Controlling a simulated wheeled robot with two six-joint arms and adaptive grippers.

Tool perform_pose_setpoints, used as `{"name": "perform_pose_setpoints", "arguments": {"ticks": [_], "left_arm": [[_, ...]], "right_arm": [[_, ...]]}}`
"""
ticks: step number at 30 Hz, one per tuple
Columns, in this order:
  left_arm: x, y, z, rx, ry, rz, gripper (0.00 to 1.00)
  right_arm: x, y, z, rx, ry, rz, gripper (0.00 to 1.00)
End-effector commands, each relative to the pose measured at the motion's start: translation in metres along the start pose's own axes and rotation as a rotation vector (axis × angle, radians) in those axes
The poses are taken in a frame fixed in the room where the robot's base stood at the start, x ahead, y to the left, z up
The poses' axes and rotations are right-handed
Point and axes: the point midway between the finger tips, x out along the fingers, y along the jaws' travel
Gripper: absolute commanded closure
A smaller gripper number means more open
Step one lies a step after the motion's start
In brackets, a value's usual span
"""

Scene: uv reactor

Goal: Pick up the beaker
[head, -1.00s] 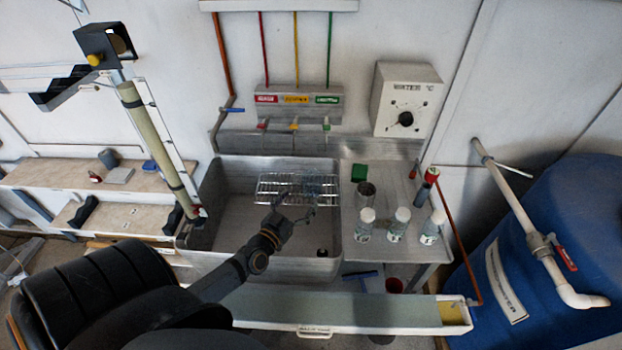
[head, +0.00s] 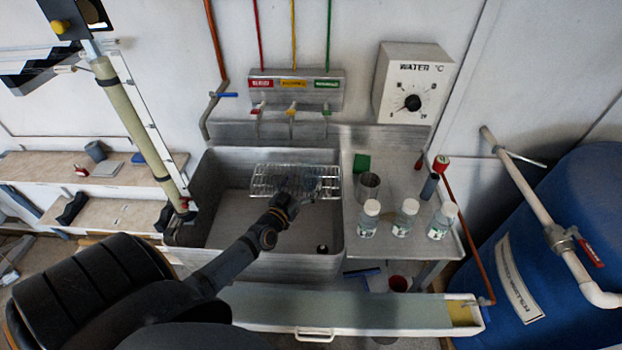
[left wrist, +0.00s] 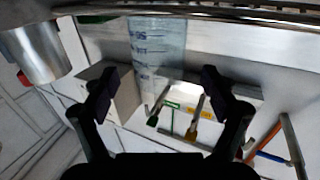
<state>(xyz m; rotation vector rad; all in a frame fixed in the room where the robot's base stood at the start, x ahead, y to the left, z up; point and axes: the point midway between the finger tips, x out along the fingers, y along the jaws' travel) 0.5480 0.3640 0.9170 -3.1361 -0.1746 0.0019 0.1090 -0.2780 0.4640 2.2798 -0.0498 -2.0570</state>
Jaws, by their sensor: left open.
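The beaker (left wrist: 157,45) is clear glass with blue markings and shows at the top middle of the left wrist view. In the head view it is hard to make out on the wire rack (head: 262,190) over the sink, partly hidden by my gripper. My left gripper (left wrist: 160,82) is open, its two dark fingers apart on either side of the beaker's line. I cannot tell whether they touch the glass. In the head view my left gripper (head: 300,190) is at the rack. My right gripper is not in view.
A steel cup (head: 368,187) stands on the counter right of the sink (head: 225,220), with three capped bottles (head: 404,220) in front of it. A green block (head: 361,163) lies behind. Colored taps (head: 292,108) are on the wall behind the sink.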

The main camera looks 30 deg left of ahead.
Motion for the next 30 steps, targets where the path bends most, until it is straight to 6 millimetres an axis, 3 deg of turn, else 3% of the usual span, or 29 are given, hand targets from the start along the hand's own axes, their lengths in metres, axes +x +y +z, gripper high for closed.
{"name": "perform_pose_setpoints", "arguments": {"ticks": [4, 12, 20, 30], "left_arm": [[0.008, 0.001, -0.001, -0.001, 0.002, 0.000, 0.14], [0.049, 0.002, -0.003, -0.001, 0.000, 0.000, 0.14], [0.052, 0.002, -0.004, 0.000, 0.000, 0.001, 0.14], [0.052, 0.002, -0.004, 0.000, -0.001, 0.001, 0.61]], "right_arm": [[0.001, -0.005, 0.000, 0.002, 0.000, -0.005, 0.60], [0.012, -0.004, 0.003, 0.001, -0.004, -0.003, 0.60], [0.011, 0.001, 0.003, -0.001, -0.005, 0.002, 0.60], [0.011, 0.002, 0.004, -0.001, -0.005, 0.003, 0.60]]}}
